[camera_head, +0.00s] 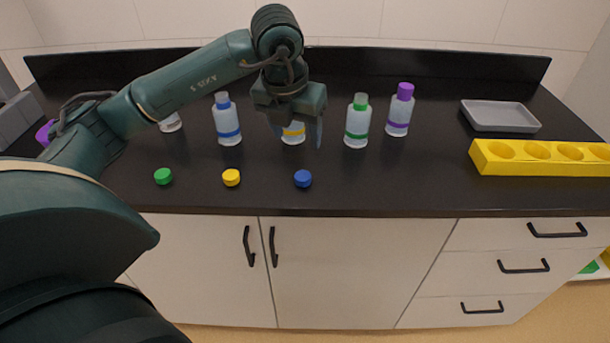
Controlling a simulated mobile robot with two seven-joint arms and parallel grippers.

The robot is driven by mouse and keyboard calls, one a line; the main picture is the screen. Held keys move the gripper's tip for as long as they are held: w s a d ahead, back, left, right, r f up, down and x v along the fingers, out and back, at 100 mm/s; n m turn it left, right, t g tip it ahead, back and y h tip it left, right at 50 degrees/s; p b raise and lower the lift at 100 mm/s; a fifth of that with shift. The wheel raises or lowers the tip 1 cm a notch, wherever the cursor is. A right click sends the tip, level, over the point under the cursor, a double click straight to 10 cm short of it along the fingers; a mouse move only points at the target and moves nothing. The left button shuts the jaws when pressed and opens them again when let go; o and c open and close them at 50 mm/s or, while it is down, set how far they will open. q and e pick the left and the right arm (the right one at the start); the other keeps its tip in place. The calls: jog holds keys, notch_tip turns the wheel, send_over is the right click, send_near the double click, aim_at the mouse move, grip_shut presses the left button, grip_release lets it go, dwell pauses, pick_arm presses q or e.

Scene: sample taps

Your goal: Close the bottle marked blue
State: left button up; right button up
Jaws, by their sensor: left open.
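The bottle with the blue band (228,134) stands upright left of centre on the black counter; its top is a pale grey-blue neck with no bright cap on it. A loose blue cap (302,179) lies near the counter's front edge. My left gripper (299,137) is open and points down at the bottle with the yellow band (293,138), to the right of the blue-banded one. The gripper hides that bottle's top, and I cannot tell whether the fingers touch it. My right gripper is not in view.
Loose green (163,176) and yellow (231,177) caps lie in front. A bottle (171,123) is partly behind my arm. A grey tray (500,117) and yellow rack (490,163) are far right.

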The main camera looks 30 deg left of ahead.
pick_arm(q)
jog(key=shift+f, duration=0.1)
send_over(303, 176)
jog(key=s, duration=0.1)
jog(key=f, duration=0.7)
jog(key=shift+s+d+f+p, duration=0.2)
jog(key=shift+d+f+p, duration=0.1)
jog(key=shift+p, duration=0.1)
jog(key=shift+a, duration=0.1)
jog(key=x, duration=0.2)
jog(key=p+x, duration=0.1)
jog(key=x, duration=0.2)
jog(key=shift+s+a+f, duration=0.1)
jog(key=shift+s+f, duration=0.05)
jog(key=shift+s, duration=0.05)
jog(key=shift+c, duration=0.6)
jog(key=c, duration=0.9)
